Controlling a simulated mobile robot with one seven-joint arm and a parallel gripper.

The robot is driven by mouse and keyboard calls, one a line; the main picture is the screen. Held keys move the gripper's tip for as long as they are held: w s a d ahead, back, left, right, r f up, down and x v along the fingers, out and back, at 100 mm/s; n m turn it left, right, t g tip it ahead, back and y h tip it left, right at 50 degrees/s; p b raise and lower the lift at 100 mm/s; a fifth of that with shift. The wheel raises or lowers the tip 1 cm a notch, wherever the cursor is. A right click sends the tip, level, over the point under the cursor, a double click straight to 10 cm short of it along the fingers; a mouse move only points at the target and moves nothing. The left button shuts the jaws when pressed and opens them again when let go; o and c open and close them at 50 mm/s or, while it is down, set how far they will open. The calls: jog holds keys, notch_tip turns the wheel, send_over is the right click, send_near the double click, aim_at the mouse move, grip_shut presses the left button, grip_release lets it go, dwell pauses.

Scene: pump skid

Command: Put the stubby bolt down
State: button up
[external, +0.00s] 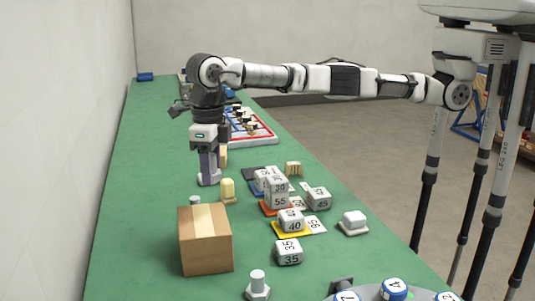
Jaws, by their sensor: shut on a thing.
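My gripper (208,178) points straight down over the green table, left of the block group. It is shut on a small pale grey piece, taken to be the stubby bolt, at the fingertips. The fingers hide most of it, and I cannot tell whether it touches the table. A pale bolt (257,286) with a wide head stands head down at the front. Another small grey piece (195,200) shows behind the cardboard box, partly hidden.
The cardboard box (206,240) stands in front of my gripper, with a yellow domed piece (227,190) close to its right. Numbered blocks (277,190) stand farther right. A red-and-white tray (262,133) lies behind. The green table (145,180) is clear to the left.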

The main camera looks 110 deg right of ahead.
aim_at(214, 211)
notch_tip(214, 211, down, 8)
jog(key=shift+r+p, duration=0.15)
jog(key=shift+p, duration=0.85)
jog(key=o, duration=1)
jog(key=shift+f, duration=0.2)
jog(key=shift+o, duration=0.2)
notch_tip(214, 211, up, 12)
jog(key=shift+r+b, duration=0.25)
jog(key=shift+b, duration=0.85)
